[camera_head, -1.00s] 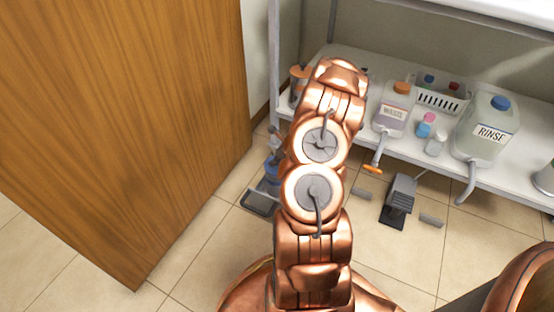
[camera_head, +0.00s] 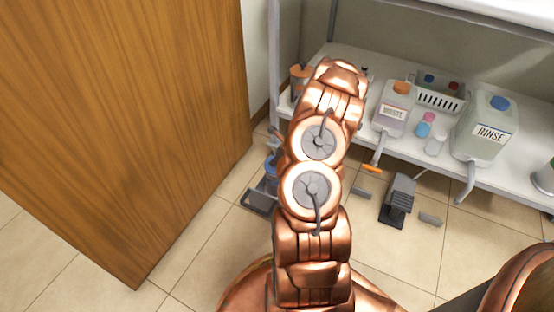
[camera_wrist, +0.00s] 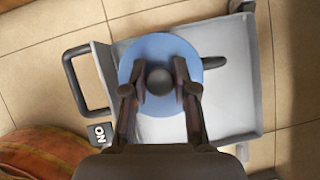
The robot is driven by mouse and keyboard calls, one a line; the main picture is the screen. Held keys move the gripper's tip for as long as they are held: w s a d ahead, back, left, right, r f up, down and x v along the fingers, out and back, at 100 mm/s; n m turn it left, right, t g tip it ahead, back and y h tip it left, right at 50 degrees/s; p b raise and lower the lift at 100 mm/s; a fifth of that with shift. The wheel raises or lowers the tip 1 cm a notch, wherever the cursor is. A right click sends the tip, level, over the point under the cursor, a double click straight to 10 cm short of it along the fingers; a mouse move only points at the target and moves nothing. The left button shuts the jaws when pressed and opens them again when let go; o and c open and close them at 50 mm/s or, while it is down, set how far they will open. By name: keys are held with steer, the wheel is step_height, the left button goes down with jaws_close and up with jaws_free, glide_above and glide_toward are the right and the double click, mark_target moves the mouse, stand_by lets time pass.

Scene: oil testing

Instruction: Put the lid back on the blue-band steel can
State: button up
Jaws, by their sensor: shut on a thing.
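In the wrist view, my gripper (camera_wrist: 160,85) is shut on the dark round knob (camera_wrist: 159,79) at the middle of a blue disc-shaped lid (camera_wrist: 158,45). The lid lies flat across the view, over a pale grey tray (camera_wrist: 235,100). It hides whatever is directly beneath it, so I cannot tell whether it touches the can. In the head view, a blue part (camera_head: 271,168), perhaps of the can or lid, shows at the left edge of my arm. My arm hides the gripper there.
The tray has a dark handle (camera_wrist: 75,80) and stands on the tiled floor. A wooden door panel (camera_head: 120,120) is at left. A shelf holds a waste jug (camera_head: 392,112), a rinse jug (camera_head: 483,132) and a white basket (camera_head: 440,100). A grey pedal (camera_head: 398,195) is on the floor.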

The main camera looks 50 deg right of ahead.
steer(key=shift+p, duration=0.4)
stand_by(0.5)
steer(key=o, duration=1.1)
steer(key=shift+o, duration=0.3)
steer(key=o, duration=0.4)
steer(key=shift+r+p, duration=3.5)
steer(key=shift+p, duration=0.3)
